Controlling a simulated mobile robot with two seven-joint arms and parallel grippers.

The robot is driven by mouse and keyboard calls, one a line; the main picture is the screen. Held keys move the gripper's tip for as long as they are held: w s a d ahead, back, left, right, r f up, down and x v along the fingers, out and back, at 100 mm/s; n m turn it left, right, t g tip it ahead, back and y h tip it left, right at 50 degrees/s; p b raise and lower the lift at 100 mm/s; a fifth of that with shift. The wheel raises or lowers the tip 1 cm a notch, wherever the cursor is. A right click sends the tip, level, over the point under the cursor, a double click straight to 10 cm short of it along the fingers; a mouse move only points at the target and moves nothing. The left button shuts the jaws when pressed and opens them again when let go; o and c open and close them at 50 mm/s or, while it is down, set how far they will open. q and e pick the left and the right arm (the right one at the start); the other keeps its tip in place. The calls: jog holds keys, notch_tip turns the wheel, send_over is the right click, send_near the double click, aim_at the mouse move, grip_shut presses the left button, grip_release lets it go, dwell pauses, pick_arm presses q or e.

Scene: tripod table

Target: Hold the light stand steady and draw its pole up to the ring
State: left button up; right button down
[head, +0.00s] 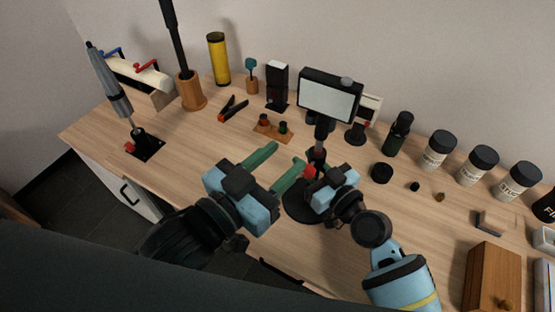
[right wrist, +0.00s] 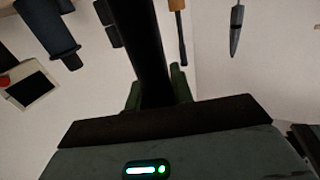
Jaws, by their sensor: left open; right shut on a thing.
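The light stand has a flat panel (head: 328,98) with a pale face on top, a thin dark pole (head: 322,132) and a round black base (head: 297,207) on the table. My right gripper (head: 317,180) is shut on the pole low down, above the base, and partly hides it. In the right wrist view the dark pole (right wrist: 152,50) runs up between the green fingers (right wrist: 157,95). A red part (head: 310,171) shows beside the pole at the right gripper. My left gripper (head: 275,167) is open and empty, just left of the pole. I cannot make out the ring.
Behind the stand are a small wooden block with knobs (head: 271,128), a black clamp (head: 233,108) and a yellow cylinder (head: 218,60). Several dark-lidded jars (head: 438,150) line the right back. A wooden box (head: 490,278) stands front right.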

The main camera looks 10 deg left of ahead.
dwell(0.3)
jog(key=c, duration=1.1)
grip_release()
jog(key=shift+c, duration=0.2)
jog(key=v, duration=1.2)
